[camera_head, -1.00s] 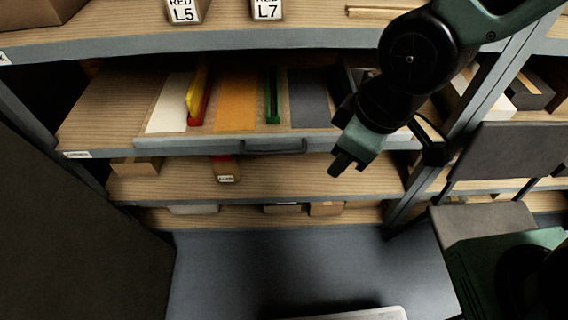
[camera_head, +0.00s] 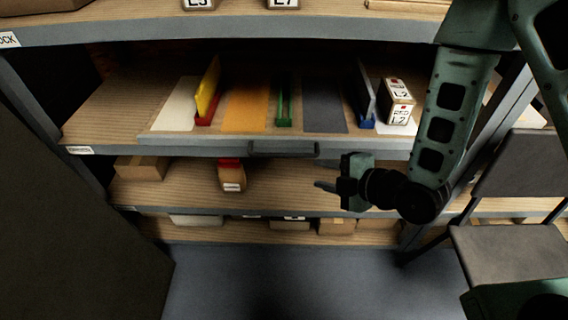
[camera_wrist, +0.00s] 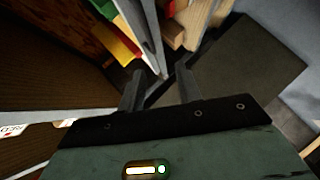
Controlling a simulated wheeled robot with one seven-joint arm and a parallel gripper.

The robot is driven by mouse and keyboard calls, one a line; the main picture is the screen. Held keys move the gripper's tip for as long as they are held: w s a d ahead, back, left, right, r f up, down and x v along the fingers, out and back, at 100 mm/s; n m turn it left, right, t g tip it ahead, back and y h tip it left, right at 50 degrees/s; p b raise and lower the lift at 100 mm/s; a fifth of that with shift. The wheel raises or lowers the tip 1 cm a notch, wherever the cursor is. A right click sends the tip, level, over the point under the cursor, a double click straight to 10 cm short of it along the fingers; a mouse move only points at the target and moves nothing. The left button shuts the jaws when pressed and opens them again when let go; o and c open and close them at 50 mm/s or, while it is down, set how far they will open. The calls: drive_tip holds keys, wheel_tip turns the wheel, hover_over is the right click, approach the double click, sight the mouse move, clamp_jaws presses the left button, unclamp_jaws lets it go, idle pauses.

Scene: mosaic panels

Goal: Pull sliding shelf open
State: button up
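The sliding shelf (camera_head: 210,141) is a wooden board with a grey front edge, in the middle of the rack in the head view. A dark bar handle (camera_head: 283,149) is fixed on its front edge. My gripper (camera_head: 324,186) shows right of and below the handle in the head view, fingers pointing left, apart from it. In the wrist view, my gripper (camera_wrist: 160,84) has its two fingers spread with no object clearly held. The shelf's grey edge (camera_wrist: 147,32) shows beyond the fingertips. I cannot make out the handle for certain there.
The shelf carries a yellow-red divider (camera_head: 207,90), a green divider (camera_head: 284,105), a blue divider (camera_head: 364,95) and a box labelled L2 (camera_head: 398,98). A lower shelf (camera_head: 280,180) holds boxes. A rack upright and a dark chair (camera_head: 520,165) stand at right. Floor (camera_head: 270,275) in front is clear.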

wheel_tip(320, 180, down, 3)
drive_tip(key=d+n+t+y+b, duration=0.1)
drive_tip(key=d+t, duration=0.1)
drive_tip(key=n+t+b, duration=0.1)
drive_tip(key=b, duration=0.7)
approach(286, 156)
drive_tip(key=b, duration=0.4)
drive_tip(key=w+f+b, duration=0.1)
drive_tip(key=b, duration=0.3)
drive_tip(key=shift+w+a+f+y+b, duration=0.2)
drive_tip(key=shift+w+a+y+b, duration=0.05)
drive_tip(key=shift+a+y+b, duration=0.15)
drive_tip(key=b, duration=0.3)
drive_tip(key=shift+a, duration=0.2)
drive_tip(key=x, duration=0.5)
drive_tip(key=b+x, duration=0.1)
drive_tip(key=x, duration=0.2)
drive_tip(key=shift+w+a+r, duration=0.2)
drive_tip(key=shift+w+a, duration=0.05)
drive_tip(key=shift+w, duration=0.1)
